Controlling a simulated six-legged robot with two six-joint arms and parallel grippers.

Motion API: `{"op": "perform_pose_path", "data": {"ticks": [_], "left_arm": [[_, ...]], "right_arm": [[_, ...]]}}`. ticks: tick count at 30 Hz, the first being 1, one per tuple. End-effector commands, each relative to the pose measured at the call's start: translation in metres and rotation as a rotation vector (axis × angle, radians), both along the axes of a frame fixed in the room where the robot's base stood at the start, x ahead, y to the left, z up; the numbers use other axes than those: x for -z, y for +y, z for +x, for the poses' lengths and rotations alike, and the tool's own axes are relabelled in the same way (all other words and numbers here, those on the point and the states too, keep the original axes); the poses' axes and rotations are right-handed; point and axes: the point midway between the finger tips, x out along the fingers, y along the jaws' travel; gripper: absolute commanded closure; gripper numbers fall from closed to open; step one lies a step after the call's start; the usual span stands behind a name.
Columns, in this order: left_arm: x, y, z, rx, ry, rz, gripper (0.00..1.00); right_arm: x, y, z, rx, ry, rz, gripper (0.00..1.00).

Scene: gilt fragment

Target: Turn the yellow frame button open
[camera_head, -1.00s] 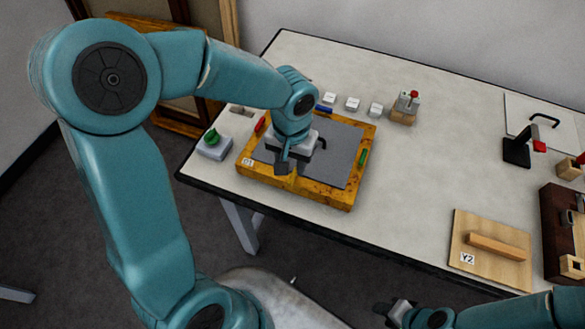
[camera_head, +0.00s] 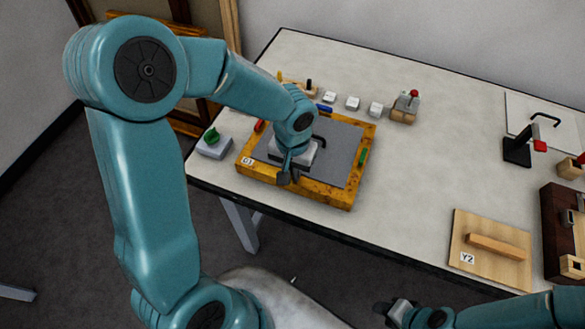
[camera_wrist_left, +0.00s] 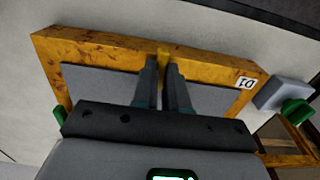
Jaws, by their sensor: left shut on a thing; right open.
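The gilt frame (camera_head: 330,199) lies on the table with a grey panel (camera_head: 338,150) inside it. The yellow button (camera_wrist_left: 163,52) shows in the left wrist view as a small piece on the frame's near side, between my fingertips. In the head view my gripper hides it. My left gripper (camera_head: 288,178), also in the left wrist view (camera_wrist_left: 163,62), is shut on the button. The red (camera_head: 260,125), blue (camera_head: 324,109) and green (camera_head: 363,157) buttons sit on the other sides. My right gripper (camera_head: 386,311) is open and empty at the bottom, off the table.
A grey box with a green knob (camera_head: 211,136) stands left of the frame. Small white blocks (camera_head: 352,103) and a wooden block with a red top (camera_head: 404,108) stand behind it. A Y2 board (camera_head: 490,247) lies at the right. The table between them is clear.

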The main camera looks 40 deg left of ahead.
Motion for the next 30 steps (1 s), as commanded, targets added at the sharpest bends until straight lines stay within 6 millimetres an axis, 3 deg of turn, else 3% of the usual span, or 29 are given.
{"op": "perform_pose_path", "data": {"ticks": [11,30], "left_arm": [[-0.0003,0.0000,-0.0005,0.093,0.001,0.000,1.00],[-0.0016,0.0005,-0.0005,0.662,0.002,0.001,1.00]], "right_arm": [[0.0026,0.0000,0.0000,0.000,0.000,0.000,0.57],[0.0087,0.0000,0.0000,0.000,0.000,0.000,0.57]]}}
